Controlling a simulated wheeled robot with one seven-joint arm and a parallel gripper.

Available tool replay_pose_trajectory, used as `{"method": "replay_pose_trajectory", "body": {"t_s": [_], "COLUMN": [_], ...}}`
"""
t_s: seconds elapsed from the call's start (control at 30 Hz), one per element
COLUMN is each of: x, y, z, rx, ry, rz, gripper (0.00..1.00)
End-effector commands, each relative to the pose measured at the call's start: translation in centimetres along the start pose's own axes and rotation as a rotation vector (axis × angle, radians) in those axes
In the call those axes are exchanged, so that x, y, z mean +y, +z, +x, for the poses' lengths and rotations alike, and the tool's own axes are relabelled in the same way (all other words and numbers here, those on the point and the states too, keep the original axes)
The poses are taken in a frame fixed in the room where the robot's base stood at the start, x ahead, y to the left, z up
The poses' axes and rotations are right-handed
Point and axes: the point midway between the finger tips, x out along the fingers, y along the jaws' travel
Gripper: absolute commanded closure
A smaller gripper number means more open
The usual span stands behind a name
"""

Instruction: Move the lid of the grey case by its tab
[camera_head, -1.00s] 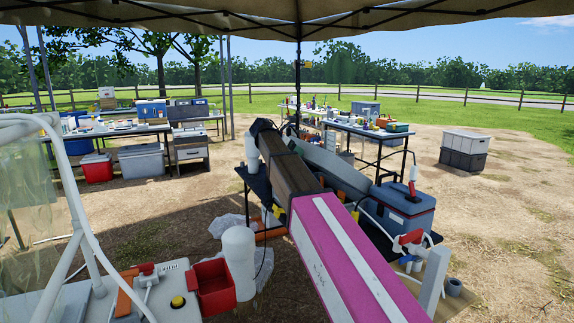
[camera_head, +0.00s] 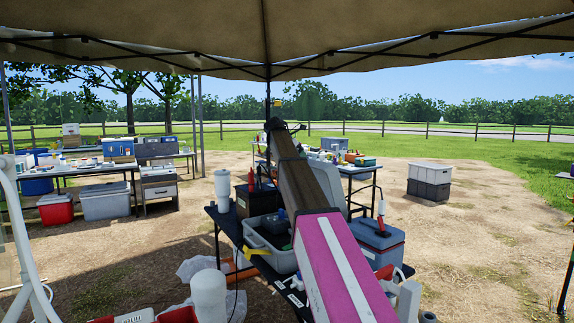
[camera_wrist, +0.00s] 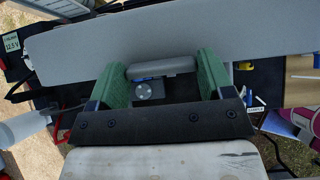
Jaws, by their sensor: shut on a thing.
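The grey case (camera_head: 281,262) stands on the black table in the head view, its near side and part of its inside showing left of my arm. Its grey lid (camera_head: 327,178) stands raised behind my arm, which hides much of it. In the wrist view the lid (camera_wrist: 190,40) is a broad grey panel across the top. Its rounded grey tab (camera_wrist: 162,66) lies between the green fingers of my gripper (camera_wrist: 162,75), which is shut on it. My gripper is hidden in the head view.
A blue-grey cooler (camera_head: 377,246) stands right of the case. A black box (camera_head: 258,201) and white bottle (camera_head: 222,187) stand behind and left of it. Stacked crates (camera_head: 430,181) sit on open ground at right.

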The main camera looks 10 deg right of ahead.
Motion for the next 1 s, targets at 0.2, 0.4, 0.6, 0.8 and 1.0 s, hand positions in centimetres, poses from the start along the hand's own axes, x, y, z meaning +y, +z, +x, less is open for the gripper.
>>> {"method": "replay_pose_trajectory", "body": {"t_s": [0.2,0.4,0.6,0.8,1.0], "x": [0.1,0.1,0.1,0.1,0.1], "y": [3.4,4.7,5.1,5.1,5.1], "z": [1.6,2.4,2.6,2.6,2.6], "rx": [-0.008,-0.009,-0.009,-0.01,-0.008], "ry": [0.0,0.0,0.001,0.001,0.001], "rz": [0.002,0.002,0.001,0.001,0.001], "gripper": [0.69,0.69,0.68,0.68,0.0]}}
